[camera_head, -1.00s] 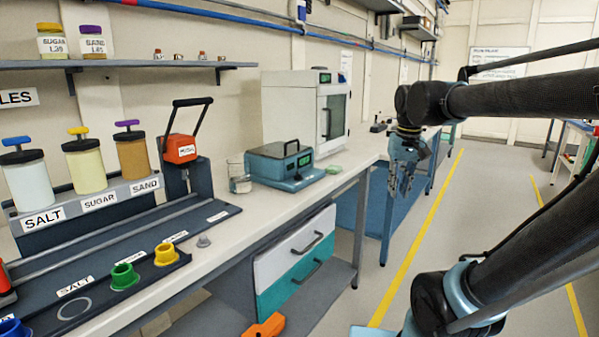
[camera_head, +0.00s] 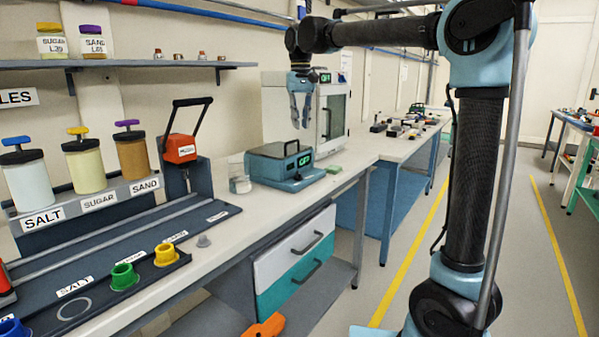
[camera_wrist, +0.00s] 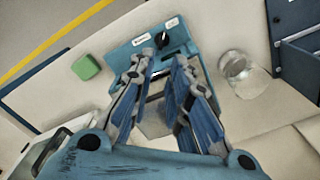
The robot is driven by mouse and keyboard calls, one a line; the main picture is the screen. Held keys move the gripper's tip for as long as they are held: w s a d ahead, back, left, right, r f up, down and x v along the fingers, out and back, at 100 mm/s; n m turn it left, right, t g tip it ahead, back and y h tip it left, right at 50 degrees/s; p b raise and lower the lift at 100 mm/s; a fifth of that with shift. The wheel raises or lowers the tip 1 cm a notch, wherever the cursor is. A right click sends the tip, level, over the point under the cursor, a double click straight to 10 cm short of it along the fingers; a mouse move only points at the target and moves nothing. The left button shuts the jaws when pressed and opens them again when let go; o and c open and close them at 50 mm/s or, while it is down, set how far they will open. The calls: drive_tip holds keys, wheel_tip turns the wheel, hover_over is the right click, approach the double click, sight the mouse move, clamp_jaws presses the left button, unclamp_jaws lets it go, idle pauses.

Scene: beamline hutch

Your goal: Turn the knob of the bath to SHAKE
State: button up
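The bath (camera_head: 285,180) is a blue box with a grey lid, a black handle and a small green-lit display, on the bench. In the wrist view its blue front panel (camera_wrist: 122,56) carries a black knob (camera_wrist: 163,40) with a light mark and two white labels, one on either side, too small to read. My gripper (camera_head: 301,120) hangs fingers down above the bath, well clear of it. In the wrist view my gripper (camera_wrist: 164,62) is open and empty, with its fingers framing the lid just short of the knob. The fingers hide parts of the bath.
A glass beaker (camera_wrist: 243,72) stands beside the bath, and a green block (camera_wrist: 86,67) lies on its other side. A white oven (camera_head: 345,115) stands behind. An orange press (camera_head: 180,148) and a shelf (camera_head: 130,64) are to the left.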

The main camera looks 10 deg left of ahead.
approach(299, 173)
drive_tip(key=f, duration=0.8)
drive_tip(key=shift+w+f, duration=0.25)
drive_tip(key=shift+f, duration=0.1)
clamp_jaws()
